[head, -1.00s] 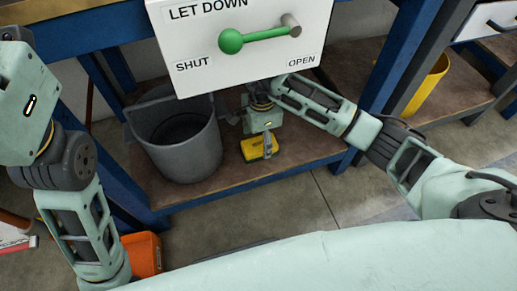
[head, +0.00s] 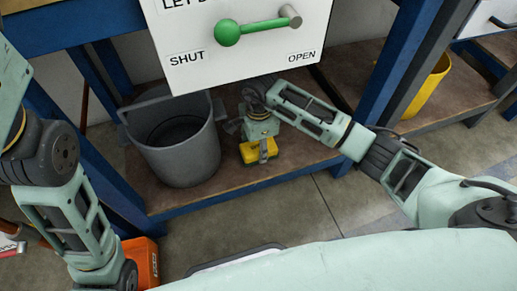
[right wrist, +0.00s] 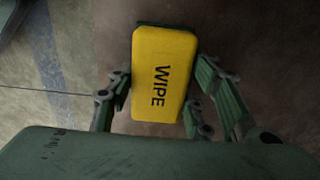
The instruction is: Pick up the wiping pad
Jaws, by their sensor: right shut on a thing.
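The wiping pad (head: 257,151) is a yellow block with a dark edge, low over the front of the brown lower shelf. In the right wrist view its yellow face (right wrist: 163,75) reads "WIPE". My right gripper (head: 264,143) reaches down over it, and its fingers (right wrist: 157,103) lie along both sides of the pad, shut on it. I cannot tell whether the pad still touches the shelf. My left arm shows at the left edge of the head view, but its gripper is out of the picture.
A grey bucket (head: 178,140) stands on the lower shelf (head: 300,150) left of the pad. A white panel (head: 240,50) with a green lever (head: 230,33) hangs above. A blue post (head: 398,75) stands right.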

